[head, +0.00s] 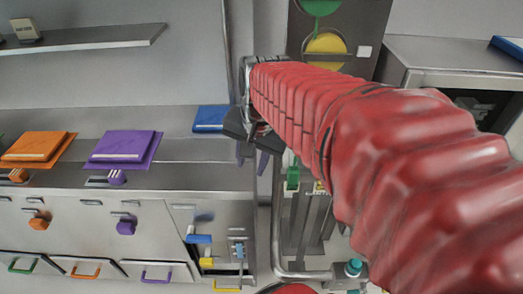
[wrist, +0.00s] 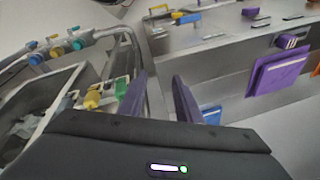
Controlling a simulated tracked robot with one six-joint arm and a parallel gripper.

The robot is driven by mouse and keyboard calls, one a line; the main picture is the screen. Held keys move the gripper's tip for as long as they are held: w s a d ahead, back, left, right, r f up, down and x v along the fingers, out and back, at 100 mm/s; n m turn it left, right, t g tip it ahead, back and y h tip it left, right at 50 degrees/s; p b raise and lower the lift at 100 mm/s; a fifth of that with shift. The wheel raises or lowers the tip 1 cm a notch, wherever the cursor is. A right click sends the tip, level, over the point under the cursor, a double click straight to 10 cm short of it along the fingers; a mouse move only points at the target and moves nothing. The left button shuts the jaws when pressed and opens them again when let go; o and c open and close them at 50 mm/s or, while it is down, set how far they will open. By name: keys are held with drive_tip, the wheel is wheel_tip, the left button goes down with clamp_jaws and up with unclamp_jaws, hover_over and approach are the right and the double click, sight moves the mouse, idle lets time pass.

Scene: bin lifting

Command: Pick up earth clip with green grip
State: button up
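A green-gripped clip (head: 293,172) hangs at the top of a metal frame in the head view, just right of my gripper (head: 252,160) and partly hidden by my red-sleeved arm. In the wrist view, a green grip (wrist: 121,89) stands left of my gripper (wrist: 160,82), beside a yellow one (wrist: 92,98). My two purplish fingers are apart with nothing between them. The gripper appears apart from the green grip. The lower part of the clip is unclear.
A metal rail frame (head: 277,235) stands below my gripper. A counter with an orange folder (head: 38,146), a purple folder (head: 124,145) and a blue one (head: 210,118) lies left. Drawers with coloured handles are below. A teal knob (head: 354,267) sits lower right.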

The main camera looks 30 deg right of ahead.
drive_tip(key=w+d+f+m+g, duration=0.1)
drive_tip(key=w+d+f+m, duration=0.15)
drive_tip(key=d+m, duration=0.55)
drive_tip(key=m+g+y, duration=0.1)
drive_tip(key=m, duration=0.4)
hover_over(295, 169)
wheel_tip(295, 169, down, 4)
drive_tip(key=shift+s+f, duration=0.1)
drive_tip(key=shift+s, duration=0.05)
drive_tip(key=shift+s+d+f+m+y, duration=0.1)
drive_tip(key=shift+d+f+m+y, duration=0.15)
drive_tip(key=shift+d+m, duration=0.2)
drive_tip(key=shift+w+a+f, duration=0.1)
drive_tip(key=shift+a+f, duration=0.05)
drive_tip(key=shift+f, duration=1.25)
drive_tip(key=shift+w+a+f, duration=0.1)
drive_tip(key=shift+a+f, duration=0.05)
drive_tip(key=shift+f, duration=1.3)
drive_tip(key=shift+w+a+f, duration=0.1)
drive_tip(key=shift+a+f, duration=0.05)
drive_tip(key=shift+f, duration=1.25)
drive_tip(key=shift+w+a+f, duration=0.15)
drive_tip(key=shift+a+f, duration=0.05)
drive_tip(key=shift+f, duration=1.1)
drive_tip(key=shift+w+a+f, duration=0.1)
drive_tip(key=shift+a+f, duration=0.1)
drive_tip(key=shift+f, duration=1.05)
